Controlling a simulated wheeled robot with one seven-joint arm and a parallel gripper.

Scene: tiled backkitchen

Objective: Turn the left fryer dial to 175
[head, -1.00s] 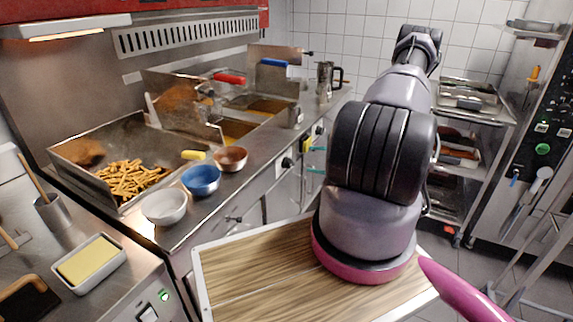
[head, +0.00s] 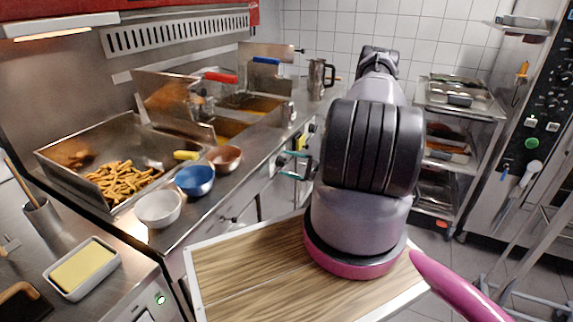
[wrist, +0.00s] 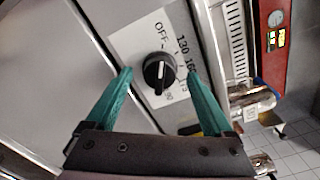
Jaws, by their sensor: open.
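The left fryer dial (wrist: 158,72) is a round black knob with a white line on a white label. In the wrist view the label shows OFF, 130, 160 and partly readable numbers beyond. The white line runs roughly up and down the picture; which end is the pointer I cannot tell. My gripper (wrist: 160,75) is open. Its two green fingers lie on either side of the dial, with a gap on each side. In the head view the dial (head: 281,160) sits on the fryer front, and the teal fingertips are close to it.
Another dial (head: 312,127) is further along the fryer front. Bowls, including a blue bowl (head: 195,181), stand on the counter edge above. A wooden board (head: 240,270) lies below my arm. A rack (head: 465,120) stands to the right.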

